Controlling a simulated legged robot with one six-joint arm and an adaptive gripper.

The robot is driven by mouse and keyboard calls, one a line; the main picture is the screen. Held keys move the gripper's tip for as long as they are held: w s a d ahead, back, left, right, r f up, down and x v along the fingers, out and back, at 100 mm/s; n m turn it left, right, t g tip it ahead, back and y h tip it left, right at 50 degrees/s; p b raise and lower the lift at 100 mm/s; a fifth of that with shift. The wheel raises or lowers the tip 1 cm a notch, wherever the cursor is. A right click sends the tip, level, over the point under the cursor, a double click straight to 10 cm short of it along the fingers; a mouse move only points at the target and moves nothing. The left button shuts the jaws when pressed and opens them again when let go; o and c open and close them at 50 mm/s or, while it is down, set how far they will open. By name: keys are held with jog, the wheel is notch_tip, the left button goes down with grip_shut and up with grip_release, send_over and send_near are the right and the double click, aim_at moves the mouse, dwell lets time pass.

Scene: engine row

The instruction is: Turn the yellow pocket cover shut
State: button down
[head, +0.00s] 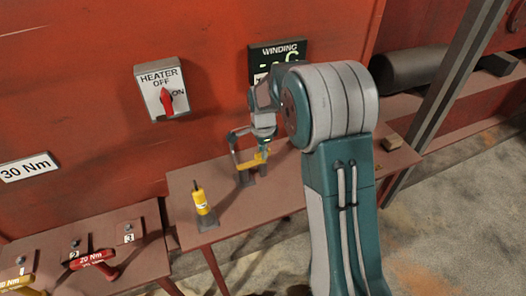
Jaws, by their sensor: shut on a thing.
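A yellow part (250,163), which looks like the pocket cover, sits low between the fingers of my gripper (252,157). My gripper is shut on it, above the brown table. Grey upright pieces stand just below the yellow part. The view is small, so I cannot tell the cover's exact angle or how far it is turned. My arm comes in from the right and hides part of the table behind it.
A yellow cylinder with a dark tip (202,201) stands on a grey base on the brown table (235,218). A heater switch (163,88) and a winding display (262,52) are on the red wall. A lower bench at left holds a red-handled tool (92,258).

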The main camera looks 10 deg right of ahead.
jog(key=shift+a+f+m, duration=0.1)
jog(key=shift+m, duration=0.3)
jog(key=c, duration=0.7)
grip_release()
jog(key=shift+c, duration=0.2)
jog(key=shift+w+a, duration=0.1)
notch_tip(320, 180, up, 12)
